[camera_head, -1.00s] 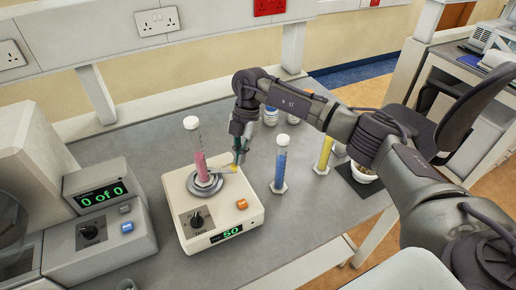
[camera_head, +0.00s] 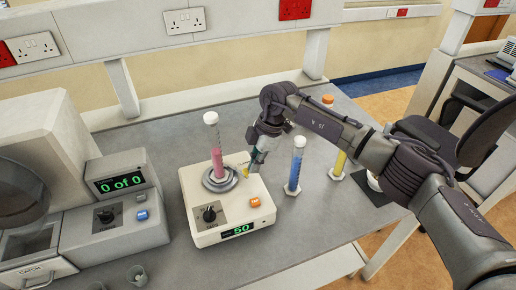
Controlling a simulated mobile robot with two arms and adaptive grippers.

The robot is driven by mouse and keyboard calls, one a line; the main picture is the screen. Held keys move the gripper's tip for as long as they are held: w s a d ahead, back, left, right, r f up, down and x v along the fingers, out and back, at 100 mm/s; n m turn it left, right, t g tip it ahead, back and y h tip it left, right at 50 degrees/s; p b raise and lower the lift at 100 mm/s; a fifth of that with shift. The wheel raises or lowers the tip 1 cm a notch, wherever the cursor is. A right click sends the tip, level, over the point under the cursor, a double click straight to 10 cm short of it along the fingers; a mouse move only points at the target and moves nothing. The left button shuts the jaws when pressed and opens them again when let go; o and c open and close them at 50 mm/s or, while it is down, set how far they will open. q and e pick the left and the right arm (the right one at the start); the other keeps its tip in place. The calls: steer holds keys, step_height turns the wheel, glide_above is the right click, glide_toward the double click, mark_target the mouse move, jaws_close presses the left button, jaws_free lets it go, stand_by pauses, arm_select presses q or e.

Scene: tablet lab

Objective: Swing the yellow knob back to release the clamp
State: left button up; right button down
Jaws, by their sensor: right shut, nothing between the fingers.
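The white mixer box (camera_head: 221,224) stands on the grey bench with a round clamp plate (camera_head: 220,180) on top. A tall white-capped cylinder with pink liquid (camera_head: 217,162) stands upright in the clamp. The small yellow knob (camera_head: 244,169) is at the right side of the clamp. My right gripper (camera_head: 254,165) is shut and empty, its tips pointing down beside the knob on its right. I cannot tell whether they touch. My left gripper is not in view.
A blue cylinder (camera_head: 295,165) and a yellow cylinder (camera_head: 340,158) stand to the right of the mixer. A grey device with a "0 of 0" display (camera_head: 122,182) stands to the left. Small beakers (camera_head: 137,275) sit at the front edge. Bench front right is clear.

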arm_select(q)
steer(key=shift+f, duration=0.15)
arm_select(e)
steer(key=shift+w+a, duration=0.1)
steer(key=shift+w, duration=0.05)
arm_select(q)
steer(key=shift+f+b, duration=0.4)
steer(key=shift+b, duration=0.2)
arm_select(e)
steer(key=shift+w+a, duration=0.35)
steer(key=shift+w, duration=0.1)
steer(key=shift+w+d+r, duration=0.1)
steer(key=shift+w+d, duration=0.1)
steer(key=shift+d, duration=0.2)
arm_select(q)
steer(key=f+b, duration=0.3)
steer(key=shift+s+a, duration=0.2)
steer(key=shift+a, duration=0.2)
arm_select(e)
steer(key=w+d+v, duration=0.1)
steer(key=d+v, duration=0.1)
steer(key=v, duration=0.9)
steer(key=shift+d, duration=0.3)
